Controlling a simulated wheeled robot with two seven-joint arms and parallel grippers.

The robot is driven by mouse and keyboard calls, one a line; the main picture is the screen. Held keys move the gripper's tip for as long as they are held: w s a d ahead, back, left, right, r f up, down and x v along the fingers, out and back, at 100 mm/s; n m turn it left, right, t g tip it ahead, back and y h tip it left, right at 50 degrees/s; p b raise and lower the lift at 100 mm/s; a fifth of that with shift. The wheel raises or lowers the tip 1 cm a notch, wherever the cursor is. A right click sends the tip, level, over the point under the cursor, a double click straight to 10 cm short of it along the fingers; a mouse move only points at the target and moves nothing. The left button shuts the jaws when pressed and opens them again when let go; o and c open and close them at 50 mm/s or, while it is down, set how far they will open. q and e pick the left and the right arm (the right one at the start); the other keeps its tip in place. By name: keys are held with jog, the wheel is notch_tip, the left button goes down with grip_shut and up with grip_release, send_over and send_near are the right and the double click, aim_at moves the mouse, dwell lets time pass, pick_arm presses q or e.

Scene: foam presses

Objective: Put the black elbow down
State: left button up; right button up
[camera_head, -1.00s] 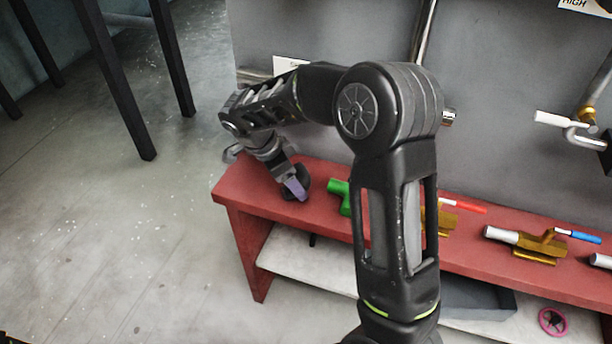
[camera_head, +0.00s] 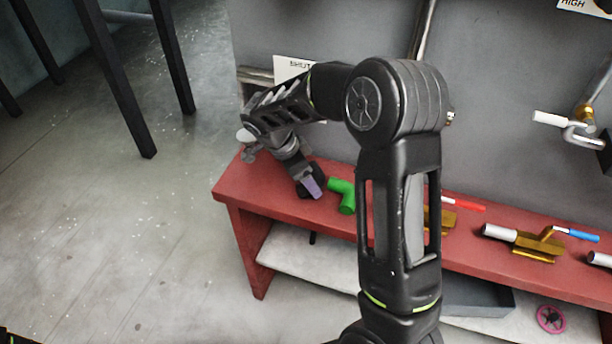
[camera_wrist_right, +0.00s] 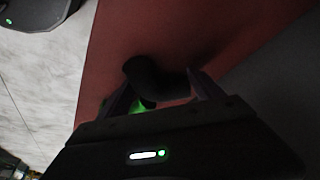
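The black elbow (camera_wrist_right: 158,80) shows in the right wrist view between the two fingers of my right gripper (camera_wrist_right: 163,97). In the head view, my right gripper (camera_head: 312,186) points down low over the left part of the red bench (camera_head: 245,190). It is shut on the black elbow, which is mostly hidden behind the purple fingertip there. I cannot tell whether the elbow touches the bench top. A green elbow (camera_head: 345,197) lies on the bench just right of the gripper. My left gripper is not in view.
Brass valves with a red handle (camera_head: 463,204) and a blue handle (camera_head: 583,235) lie farther right on the bench. A grey panel (camera_head: 290,30) with pipes stands behind it. A grey tray (camera_head: 478,298) and a pink handwheel (camera_head: 551,319) are on the lower shelf.

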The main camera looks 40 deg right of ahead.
jog(key=o, duration=0.4)
jog(key=shift+o, duration=0.2)
jog(key=shift+r, duration=0.3)
jog(key=shift+v, duration=1.25)
jog(key=a, duration=0.4)
jog(key=w+a+b, duration=0.1)
jog(key=a, duration=0.3)
jog(key=w+a+b, duration=0.1)
jog(key=a, duration=0.3)
jog(key=shift+r, duration=0.1)
